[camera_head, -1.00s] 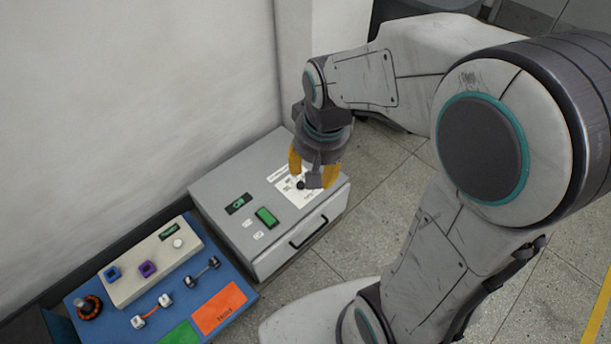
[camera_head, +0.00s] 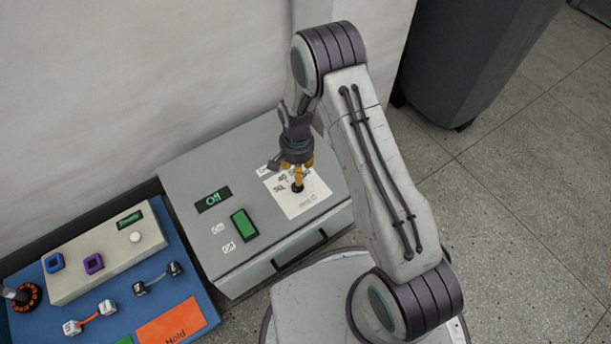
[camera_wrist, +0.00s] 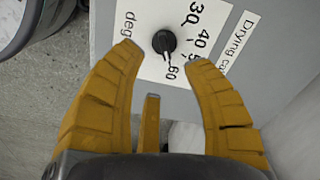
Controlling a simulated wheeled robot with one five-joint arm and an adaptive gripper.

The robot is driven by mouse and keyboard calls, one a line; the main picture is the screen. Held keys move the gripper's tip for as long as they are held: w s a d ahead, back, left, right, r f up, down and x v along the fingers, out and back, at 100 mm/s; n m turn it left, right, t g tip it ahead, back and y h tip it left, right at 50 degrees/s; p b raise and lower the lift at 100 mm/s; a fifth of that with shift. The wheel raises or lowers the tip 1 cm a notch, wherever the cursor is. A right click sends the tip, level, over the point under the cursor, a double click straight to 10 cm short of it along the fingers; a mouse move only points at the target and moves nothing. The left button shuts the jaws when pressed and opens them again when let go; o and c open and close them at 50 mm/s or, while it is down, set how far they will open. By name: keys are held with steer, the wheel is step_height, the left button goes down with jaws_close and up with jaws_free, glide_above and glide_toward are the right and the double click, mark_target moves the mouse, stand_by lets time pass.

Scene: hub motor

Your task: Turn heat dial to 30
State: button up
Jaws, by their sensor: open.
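The heat dial (camera_wrist: 164,42) is a small black knob with a pointer, on a white scale sheet (camera_wrist: 148,65) marked 30, 40 and 60. Its pointer is directed at or close to the 60. In the head view the dial (camera_head: 297,188) is on top of the grey box (camera_head: 205,165), partly hidden by my fingers. My gripper (camera_wrist: 163,55) is open, with its yellow fingertips on either side of the dial in the wrist view. In the head view my gripper (camera_head: 298,172) points down just over the dial. I cannot tell whether a finger touches it.
The box has a display (camera_head: 212,199) reading "Off", a green switch (camera_head: 244,225) and a front handle (camera_head: 299,249). A blue board (camera_head: 190,280) with a beige control panel (camera_head: 105,255) is to the left. A wall stands behind. A dark grey bin (camera_head: 470,60) is at upper right.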

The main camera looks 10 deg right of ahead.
steer(key=shift+w+d+f+b, duration=0.15)
steer(key=shift+f+b, duration=0.65)
steer(key=shift+f, duration=1.45)
steer(key=shift+w+f+b, duration=0.15)
steer(key=shift+f+b, duration=0.65)
steer(key=shift+f, duration=1.4)
steer(key=shift+c, duration=0.3)
jaws_close()
